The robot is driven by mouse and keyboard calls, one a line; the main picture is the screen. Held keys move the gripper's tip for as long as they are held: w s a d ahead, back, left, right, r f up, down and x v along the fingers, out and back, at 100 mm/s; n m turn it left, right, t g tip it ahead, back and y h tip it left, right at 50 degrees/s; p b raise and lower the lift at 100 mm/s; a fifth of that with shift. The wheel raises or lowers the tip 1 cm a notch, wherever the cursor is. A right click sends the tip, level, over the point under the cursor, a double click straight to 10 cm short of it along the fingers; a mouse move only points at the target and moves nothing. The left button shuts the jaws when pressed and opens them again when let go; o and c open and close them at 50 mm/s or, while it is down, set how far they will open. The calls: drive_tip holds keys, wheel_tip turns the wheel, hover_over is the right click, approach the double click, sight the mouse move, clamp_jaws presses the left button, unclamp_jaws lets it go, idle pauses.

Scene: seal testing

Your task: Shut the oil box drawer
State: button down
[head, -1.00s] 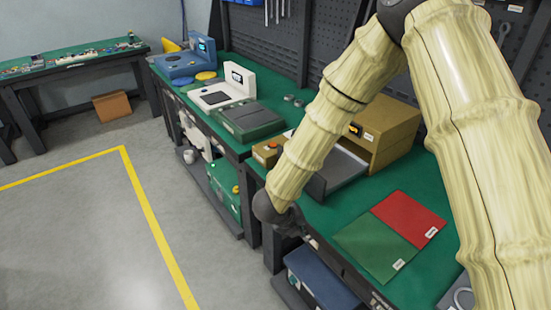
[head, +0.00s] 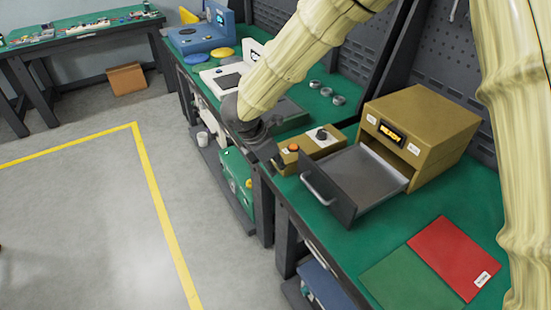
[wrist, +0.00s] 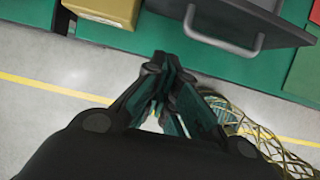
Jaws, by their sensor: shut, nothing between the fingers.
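The oil box (head: 424,130) is a tan metal case with a small lit display, on the green bench at the right of the head view. Its grey drawer (head: 365,180) is pulled out toward the bench's front edge, with a bar handle (head: 316,190) on the dark front. In the wrist view the handle (wrist: 222,42) and part of the drawer front (wrist: 270,20) show at the top right. My gripper (head: 276,163) is shut and empty, left of the drawer and apart from the handle. In the wrist view the closed fingertips (wrist: 163,65) are below and left of the handle.
A tan control box (head: 310,147) with an orange button and a knob stands left of the drawer, close to my gripper. Red (head: 455,257) and green (head: 410,283) mats lie in front of the oil box. Floor is clear in front of the bench.

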sight(356, 151)
drive_tip(key=x, duration=0.2)
drive_tip(key=p+x, duration=0.1)
drive_tip(key=x, duration=0.5)
drive_tip(key=shift+w+r, duration=0.1)
drive_tip(key=shift+w, duration=0.3)
drive_tip(key=shift+w+d+p, duration=0.65)
drive_tip(key=shift+w+d, duration=0.35)
drive_tip(key=shift+d, duration=0.15)
drive_tip(key=shift+w+d, duration=0.15)
drive_tip(key=shift+d, duration=0.1)
drive_tip(key=shift+d, duration=0.1)
drive_tip(key=w+d, duration=0.4)
drive_tip(key=d, duration=0.2)
drive_tip(key=w+d+b, duration=0.1)
drive_tip(key=w+d, duration=0.4)
drive_tip(key=d, duration=0.2)
drive_tip(key=w+d, duration=0.5)
drive_tip(key=d, duration=0.1)
drive_tip(key=shift+w+d+b, duration=0.1)
drive_tip(key=shift+d+b, duration=0.2)
drive_tip(key=shift+b, duration=0.1)
drive_tip(key=shift+w+d+r, duration=0.1)
drive_tip(key=shift+w+d, duration=0.1)
drive_tip(key=shift+d, duration=0.1)
